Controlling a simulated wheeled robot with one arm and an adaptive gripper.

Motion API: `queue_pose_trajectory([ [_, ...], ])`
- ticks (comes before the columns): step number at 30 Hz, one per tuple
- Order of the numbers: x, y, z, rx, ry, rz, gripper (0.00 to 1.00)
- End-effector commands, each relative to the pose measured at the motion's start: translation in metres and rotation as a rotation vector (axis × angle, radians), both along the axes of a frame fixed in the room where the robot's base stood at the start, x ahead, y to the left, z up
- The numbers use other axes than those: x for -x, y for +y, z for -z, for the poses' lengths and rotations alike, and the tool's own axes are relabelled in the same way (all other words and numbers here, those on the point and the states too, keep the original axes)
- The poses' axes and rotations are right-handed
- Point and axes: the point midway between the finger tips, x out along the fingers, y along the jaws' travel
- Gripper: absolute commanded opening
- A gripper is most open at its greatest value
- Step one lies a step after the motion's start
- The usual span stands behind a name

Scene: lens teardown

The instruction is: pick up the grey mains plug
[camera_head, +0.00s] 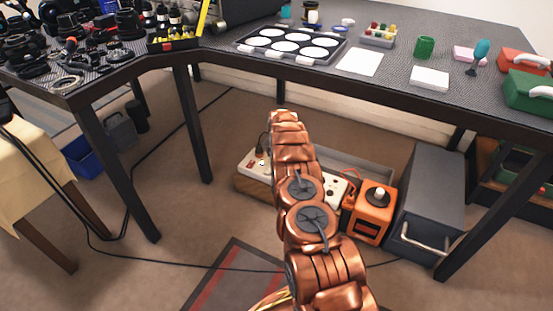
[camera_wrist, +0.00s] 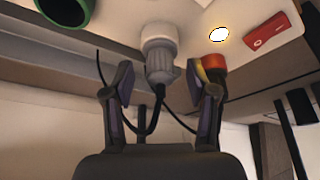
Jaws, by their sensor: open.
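The grey mains plug (camera_wrist: 161,68) sits in the upper middle of the wrist view. Its end meets a round white piece on a pale panel (camera_wrist: 125,22), and a black cable runs from its other end towards my gripper. My gripper (camera_wrist: 167,83) is open, one finger on each side of the plug. Gaps show between the fingers and the plug, and nothing is held. In the head view my copper arm reaches over a white-topped box (camera_head: 256,166) under the table. My gripper is hidden there, and I cannot make out the plug clearly.
The wrist view shows a red switch (camera_wrist: 267,31), a glowing round light and an orange-yellow piece (camera_wrist: 213,66) by the right finger. In the head view, an orange device (camera_head: 370,214) and a grey cabinet (camera_head: 428,200) stand right of my arm. The table (camera_head: 395,78) overhangs behind.

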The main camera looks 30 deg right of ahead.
Motion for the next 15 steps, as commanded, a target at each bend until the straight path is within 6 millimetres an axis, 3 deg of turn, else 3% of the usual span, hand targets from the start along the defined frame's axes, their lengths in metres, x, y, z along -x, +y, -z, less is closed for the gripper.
queue_pose_trajectory([
  [8,-0.0009,-0.0002,0.0004,0.000,0.000,0.000,0.56],
  [15,-0.0009,0.0000,0.0006,0.000,0.000,0.000,0.31],
])
